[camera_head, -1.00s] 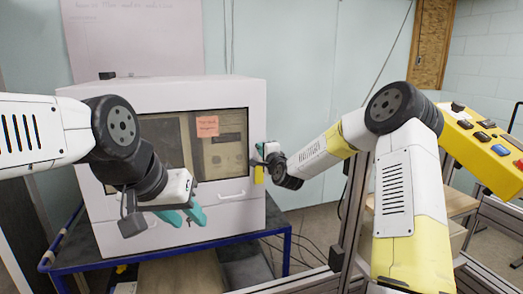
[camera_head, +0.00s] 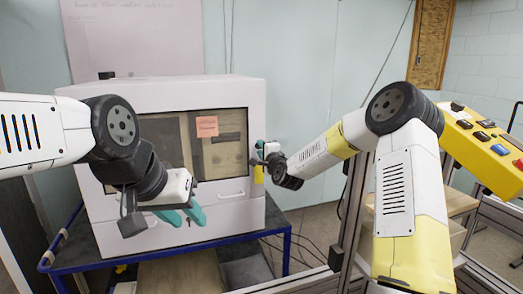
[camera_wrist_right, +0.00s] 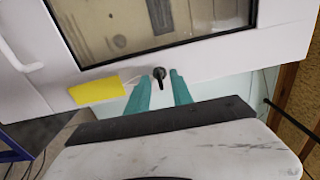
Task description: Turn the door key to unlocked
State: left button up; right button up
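A white cabinet (camera_head: 190,90) with a windowed front door stands ahead. In the right wrist view a small dark key (camera_wrist_right: 159,74) sits in a lock on the white frame below the window (camera_wrist_right: 150,20). My right gripper (camera_wrist_right: 163,82) is open, with its teal fingers apart on either side of the key; contact cannot be told. In the head view this gripper (camera_head: 259,148) is at the cabinet's right front edge, and the key cannot be made out there. My left gripper (camera_head: 184,215) is open and empty in front of the cabinet's lower part.
A yellow tag (camera_wrist_right: 97,91) hangs beside the key. An orange note (camera_head: 207,126) is on the window. A white handle (camera_head: 231,196) is below it. The cabinet stands on a blue-framed table (camera_head: 75,262). A yellow control box (camera_head: 485,150) is at the right.

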jog(key=v, duration=0.7)
jog(key=shift+s, duration=0.3)
jog(key=shift+d+r, duration=0.1)
jog(key=s+d+r+n+g+h, duration=0.1)
jog(key=s+d+n+g, duration=0.2)
jog(key=s, duration=1)
jog(key=s+d+r+n+g+h, duration=0.1)
jog(key=s+d+n+g, duration=0.3)
jog(key=s, duration=0.9)
jog(key=s+d+r+n+g+h, duration=0.1)
jog(key=s+d+n+g, duration=0.3)
jog(key=s+n, duration=0.4)
jog(key=s, duration=0.6)
jog(key=shift+d, duration=0.2)
jog(key=shift+r, duration=0.1)
